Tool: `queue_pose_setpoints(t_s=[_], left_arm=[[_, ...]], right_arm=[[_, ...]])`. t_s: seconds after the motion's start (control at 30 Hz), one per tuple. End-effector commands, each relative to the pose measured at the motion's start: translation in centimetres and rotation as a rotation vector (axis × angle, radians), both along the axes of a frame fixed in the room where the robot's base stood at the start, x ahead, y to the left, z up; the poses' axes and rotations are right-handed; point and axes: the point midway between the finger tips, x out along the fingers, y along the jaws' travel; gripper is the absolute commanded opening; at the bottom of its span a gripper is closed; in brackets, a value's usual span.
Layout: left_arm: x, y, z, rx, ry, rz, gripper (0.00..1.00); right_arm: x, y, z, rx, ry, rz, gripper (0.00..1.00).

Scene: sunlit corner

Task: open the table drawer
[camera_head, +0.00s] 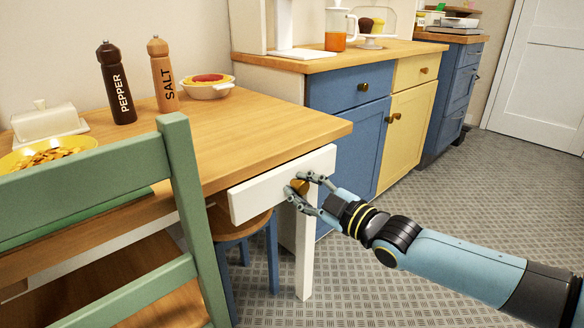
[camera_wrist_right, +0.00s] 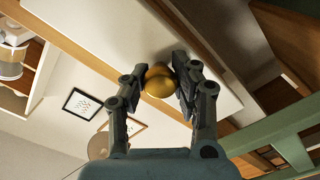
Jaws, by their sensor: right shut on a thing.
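The white drawer front (camera_head: 262,190) sits under the right end of the wooden table (camera_head: 250,118). Its round brass knob (camera_head: 300,186) is partly hidden by my right gripper (camera_head: 305,192). My right gripper is shut on the knob, one finger on either side of it. In the right wrist view the brass knob (camera_wrist_right: 158,80) shows between the two fingertips (camera_wrist_right: 160,84), against the white drawer front (camera_wrist_right: 205,60). I cannot tell from these frames how far the drawer stands out from the table. My left gripper is not in view.
A green chair (camera_head: 180,200) stands close at the left. A blue stool (camera_head: 240,232) is under the table. A pepper mill (camera_head: 117,85), a salt mill (camera_head: 163,75) and a bowl (camera_head: 207,88) are on the table. A blue and yellow cabinet (camera_head: 345,125) stands behind; floor at right is clear.

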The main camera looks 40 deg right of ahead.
Motion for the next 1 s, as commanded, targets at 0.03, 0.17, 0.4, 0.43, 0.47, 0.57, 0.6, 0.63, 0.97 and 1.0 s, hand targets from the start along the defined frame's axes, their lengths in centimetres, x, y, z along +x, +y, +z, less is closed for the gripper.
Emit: queue_pose_setpoints(t_s=[0.03,0.17,0.4,0.43,0.47,0.57,0.6,0.63,0.97,1.0], left_arm=[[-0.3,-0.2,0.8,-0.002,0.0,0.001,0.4],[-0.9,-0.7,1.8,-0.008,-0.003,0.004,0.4],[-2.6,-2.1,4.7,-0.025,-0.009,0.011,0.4],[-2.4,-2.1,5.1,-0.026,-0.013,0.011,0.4],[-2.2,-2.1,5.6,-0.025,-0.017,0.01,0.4],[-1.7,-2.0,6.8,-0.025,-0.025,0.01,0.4],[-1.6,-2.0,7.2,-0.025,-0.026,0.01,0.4],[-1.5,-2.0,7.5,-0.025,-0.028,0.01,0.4],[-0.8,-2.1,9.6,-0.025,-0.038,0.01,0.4],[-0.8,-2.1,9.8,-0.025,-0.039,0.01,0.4]], right_arm=[[-0.6,-0.1,0.4,0.002,0.002,-0.001,0.0],[-2.4,-0.2,0.5,0.002,0.002,-0.001,0.0],[-7.9,-0.6,0.6,0.0,0.006,-0.002,0.0],[-8.8,-0.7,0.6,0.001,0.006,-0.001,0.0],[-9.6,-0.8,0.6,0.002,0.005,-0.002,0.0],[-12.4,-1.0,0.5,0.002,0.006,-0.001,0.0],[-13.6,-1.1,0.4,0.002,0.006,-0.001,0.0],[-14.4,-1.1,0.4,0.002,0.005,-0.002,0.0],[-22.2,-1.7,0.1,0.001,0.004,-0.001,0.0],[-22.9,-1.8,0.1,0.001,0.004,-0.001,0.0]])
